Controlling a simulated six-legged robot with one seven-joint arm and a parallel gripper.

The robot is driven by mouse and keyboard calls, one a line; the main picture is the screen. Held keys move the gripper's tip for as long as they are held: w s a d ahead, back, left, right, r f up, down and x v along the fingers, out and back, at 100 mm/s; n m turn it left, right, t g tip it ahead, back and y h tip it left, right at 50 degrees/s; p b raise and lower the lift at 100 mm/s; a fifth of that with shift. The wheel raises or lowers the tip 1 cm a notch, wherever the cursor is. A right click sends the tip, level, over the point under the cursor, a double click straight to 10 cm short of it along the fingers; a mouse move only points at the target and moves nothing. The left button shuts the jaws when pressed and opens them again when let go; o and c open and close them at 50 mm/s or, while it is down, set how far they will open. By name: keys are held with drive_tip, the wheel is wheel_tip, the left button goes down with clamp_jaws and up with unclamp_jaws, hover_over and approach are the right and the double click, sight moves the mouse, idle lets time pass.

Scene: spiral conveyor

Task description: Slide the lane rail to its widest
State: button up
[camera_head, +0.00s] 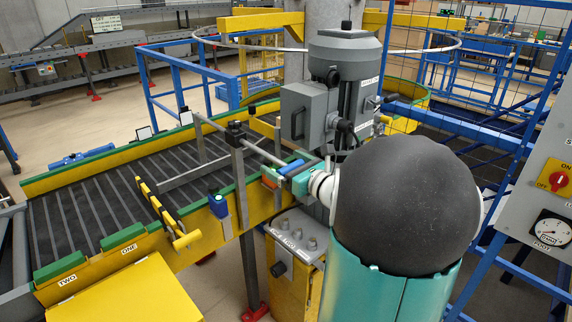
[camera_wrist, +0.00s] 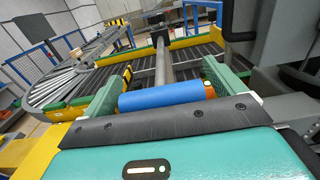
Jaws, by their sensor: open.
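The lane rail (camera_head: 193,173) is a grey bar lying over the dark roller conveyor, joined to a grey rod (camera_head: 262,152) that runs through a black clamp to the conveyor's near side. The rod ends in a blue handle (camera_head: 292,166). In the wrist view the blue handle (camera_wrist: 165,95) lies crosswise between my two green fingers, with the rod (camera_wrist: 160,66) leading away from it. My gripper (camera_wrist: 160,80) is open around the handle; a small gap seems to show on the left. In the head view my gripper (camera_head: 290,176) is at the handle, partly hidden by my arm.
The grey motor housing (camera_head: 313,112) stands close to the right of my gripper. Yellow side frames with green edges (camera_head: 95,162) border the conveyor. A control panel (camera_head: 545,200) is at the far right. Blue mesh fencing (camera_head: 500,150) stands behind my arm.

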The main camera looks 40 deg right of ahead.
sight(241, 139)
drive_tip(key=shift+c, duration=0.2)
drive_tip(key=c, duration=1.3)
drive_tip(key=w, duration=1.6)
drive_tip(key=shift+w+a, duration=0.2)
drive_tip(key=shift+a, duration=0.05)
drive_tip(key=shift+c, duration=0.3)
drive_tip(key=shift+r, duration=0.1)
drive_tip(key=shift+w, duration=0.1)
drive_tip(key=o, duration=1.4)
drive_tip(key=shift+w, duration=0.2)
drive_tip(key=shift+s, duration=0.25)
drive_tip(key=shift+w, duration=0.1)
